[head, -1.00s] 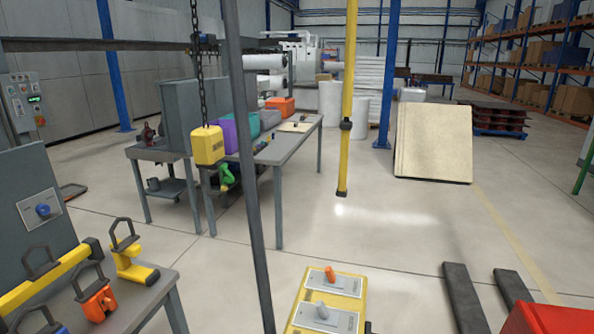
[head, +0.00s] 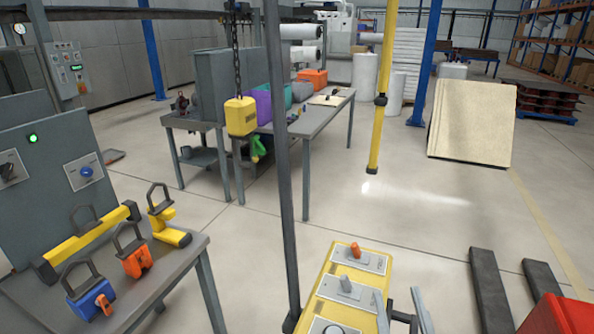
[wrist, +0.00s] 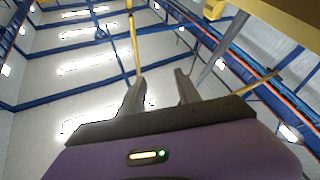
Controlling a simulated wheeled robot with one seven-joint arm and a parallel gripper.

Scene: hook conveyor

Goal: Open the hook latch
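A yellow hook block (head: 240,116) hangs on a dark chain (head: 237,55) left of the dark upright post. A green part (head: 257,147), which looks like the hook or its latch, hangs below it; its details are too small to tell. In the wrist view, the two fingers of my gripper (wrist: 160,88) stand apart with nothing between them. They point up toward the ceiling. A yellow object (wrist: 214,9) shows at the top edge there; I cannot tell whether it is the block. Grey tips at the bottom of the head view may be my fingers.
A dark post (head: 281,150) stands just right of the block. A grey table (head: 330,115) with coloured bins is behind it. The near-left table (head: 160,280) carries several lifting tools. A yellow control box (head: 316,304) is at bottom centre. A yellow pole (head: 382,100) hangs to the right.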

